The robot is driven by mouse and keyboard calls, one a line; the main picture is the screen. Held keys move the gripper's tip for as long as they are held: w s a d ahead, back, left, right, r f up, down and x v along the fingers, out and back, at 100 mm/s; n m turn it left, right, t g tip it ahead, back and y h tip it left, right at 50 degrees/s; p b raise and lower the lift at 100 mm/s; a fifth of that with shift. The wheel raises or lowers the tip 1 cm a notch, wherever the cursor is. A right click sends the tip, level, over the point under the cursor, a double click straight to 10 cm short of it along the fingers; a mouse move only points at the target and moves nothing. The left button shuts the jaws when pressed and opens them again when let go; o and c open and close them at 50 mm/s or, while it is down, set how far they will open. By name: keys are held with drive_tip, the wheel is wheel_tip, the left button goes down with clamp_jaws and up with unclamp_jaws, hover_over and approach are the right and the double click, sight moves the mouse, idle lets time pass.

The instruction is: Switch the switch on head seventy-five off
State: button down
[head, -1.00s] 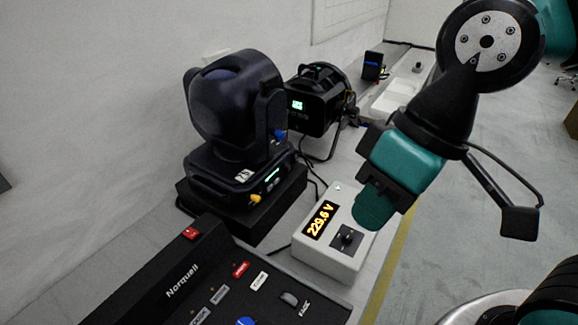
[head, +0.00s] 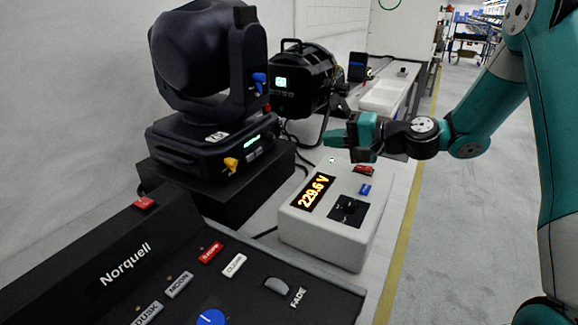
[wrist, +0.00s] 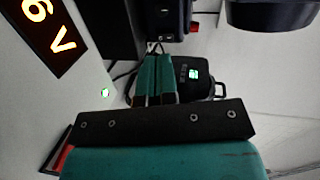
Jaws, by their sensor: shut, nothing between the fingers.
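A dark moving-head light (head: 205,60), with a white tag that seems to read 75 (head: 217,136), stands on a black block at left in the head view. A yellow switch-like part (head: 230,163) and a lit green display (head: 230,145) are on its base front. A blue knob (head: 259,78) sits on its yoke. My gripper (head: 328,138) is shut and empty, right of the light and above the white meter box, apart from both. Its teal fingers (wrist: 155,75) are together in the wrist view. I cannot read the switch's setting.
The white box (head: 300,232) showing 229.6 V stands below my gripper. A black Norquell console (head: 150,270) fills the front left. A black can light (head: 300,85) with a green screen stands behind. Open floor lies right of the yellow line.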

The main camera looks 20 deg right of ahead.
sight(281, 129)
drive_tip(key=shift+w+d+f+m+t, duration=0.3)
drive_tip(key=shift+d+f+m, duration=0.05)
drive_tip(key=shift+d+f, duration=0.25)
drive_tip(key=shift+w+d+f+m+t, duration=0.25)
drive_tip(key=shift+d+f+m+t, duration=0.1)
drive_tip(key=shift+d+f, duration=0.15)
drive_tip(key=shift+w+d, duration=0.2)
drive_tip(key=shift+d, duration=0.3)
drive_tip(key=shift+r, duration=0.1)
drive_tip(key=shift+a, duration=0.1)
drive_tip(key=p+x, duration=0.1)
drive_tip(key=x, duration=1.3)
drive_tip(key=shift+w, duration=0.1)
